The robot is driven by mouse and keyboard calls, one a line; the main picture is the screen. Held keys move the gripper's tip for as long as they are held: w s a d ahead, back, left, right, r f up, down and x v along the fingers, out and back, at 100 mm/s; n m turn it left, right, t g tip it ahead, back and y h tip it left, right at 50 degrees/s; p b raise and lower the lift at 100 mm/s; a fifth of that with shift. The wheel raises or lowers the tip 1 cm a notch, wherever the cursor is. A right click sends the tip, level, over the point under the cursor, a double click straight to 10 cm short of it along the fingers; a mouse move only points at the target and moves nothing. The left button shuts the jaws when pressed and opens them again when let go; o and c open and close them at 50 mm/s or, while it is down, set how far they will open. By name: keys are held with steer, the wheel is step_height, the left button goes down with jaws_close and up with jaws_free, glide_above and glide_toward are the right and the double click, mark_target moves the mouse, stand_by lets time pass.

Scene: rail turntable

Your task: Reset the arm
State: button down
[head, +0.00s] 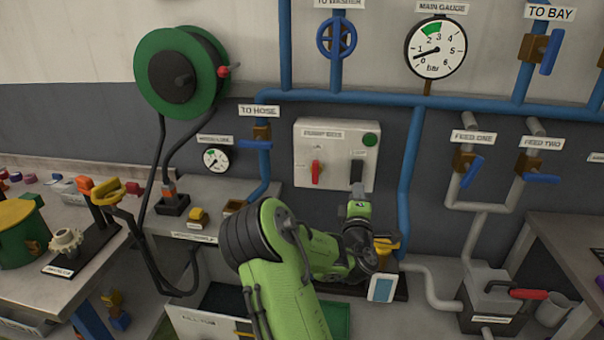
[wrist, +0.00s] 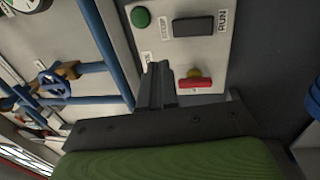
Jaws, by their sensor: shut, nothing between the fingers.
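My green arm rises from the bottom middle of the head view and bends up toward the wall. My gripper (head: 357,188) points up at the lower right edge of the grey switch panel (head: 325,142). In the wrist view, my gripper (wrist: 157,82) shows its dark fingers together, with nothing between them. Beyond them is the panel, with a green button (wrist: 140,17), a black rocker switch (wrist: 194,27) and a red switch (wrist: 196,82). I cannot tell the exact gap between the fingertips and the panel.
Blue pipes (head: 409,165) run along the wall beside the panel. A hose reel (head: 180,72) hangs at upper left. A yellow-handled part (head: 384,245) and a small blue-and-white block (head: 382,288) sit close to my wrist.

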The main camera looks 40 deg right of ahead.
steer(key=s+a+r+m+g+y+p, duration=0.15)
steer(key=a+m+y, duration=0.35)
steer(key=a, duration=0.7)
steer(key=s+a+m+g+y+p, duration=0.1)
steer(key=s+a+m+g+y, duration=0.15)
steer(key=a+m+y, duration=0.6)
steer(key=s+a+r+n+g, duration=0.1)
steer(key=s+a+n, duration=0.1)
steer(key=s+a, duration=0.5)
steer(key=s+a+r+n+g+y+p, duration=0.1)
steer(key=s+a+n+g, duration=0.1)
steer(key=s+a, duration=0.6)
steer(key=a+n, duration=0.1)
steer(key=a, duration=0.2)
steer(key=shift+a+p, duration=0.3)
steer(key=shift+r, duration=0.1)
